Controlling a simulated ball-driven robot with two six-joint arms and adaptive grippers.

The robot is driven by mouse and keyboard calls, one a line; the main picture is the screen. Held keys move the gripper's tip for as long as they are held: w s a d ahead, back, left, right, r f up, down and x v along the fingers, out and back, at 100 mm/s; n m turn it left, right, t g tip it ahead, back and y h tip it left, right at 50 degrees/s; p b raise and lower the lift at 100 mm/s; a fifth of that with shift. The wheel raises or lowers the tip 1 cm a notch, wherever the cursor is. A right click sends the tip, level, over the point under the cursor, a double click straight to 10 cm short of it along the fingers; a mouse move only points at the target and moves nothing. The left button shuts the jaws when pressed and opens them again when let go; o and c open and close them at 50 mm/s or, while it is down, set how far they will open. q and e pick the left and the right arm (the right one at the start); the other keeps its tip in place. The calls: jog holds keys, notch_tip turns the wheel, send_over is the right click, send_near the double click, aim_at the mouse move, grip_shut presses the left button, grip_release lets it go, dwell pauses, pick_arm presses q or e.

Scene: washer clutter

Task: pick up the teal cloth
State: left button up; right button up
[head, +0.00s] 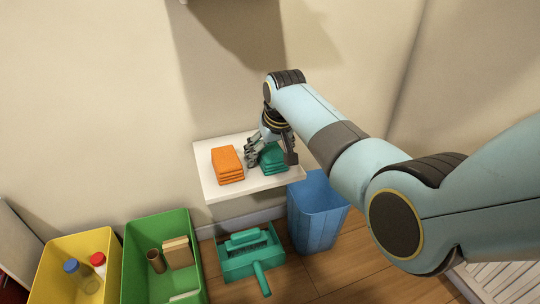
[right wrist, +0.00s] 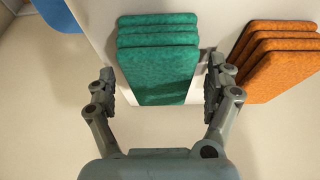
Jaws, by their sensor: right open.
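The teal cloth (head: 271,160) is a folded stack on the white shelf, beside the orange cloth stack. In the right wrist view the teal cloth (right wrist: 157,60) lies between and just beyond my spread fingers. My right gripper (head: 271,155) is open above the teal cloth and partly hides it in the head view. In the right wrist view the right gripper (right wrist: 158,95) has one finger on each side of the cloth, with nothing gripped. Whether the fingers touch the cloth is not clear. My left gripper is not in view.
The orange cloth stack (head: 228,164) sits close beside on the white shelf (head: 212,186). Below are a blue bin (head: 316,212), a teal dustpan with a brush (head: 250,254), a green box (head: 140,262) and a yellow box (head: 60,262) holding bottles. The wall is close behind.

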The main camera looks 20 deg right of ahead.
jog(key=shift+f, duration=0.2)
dwell(0.3)
jog(key=c, duration=1.2)
jog(key=shift+r, duration=0.1)
jog(key=shift+c, duration=0.2)
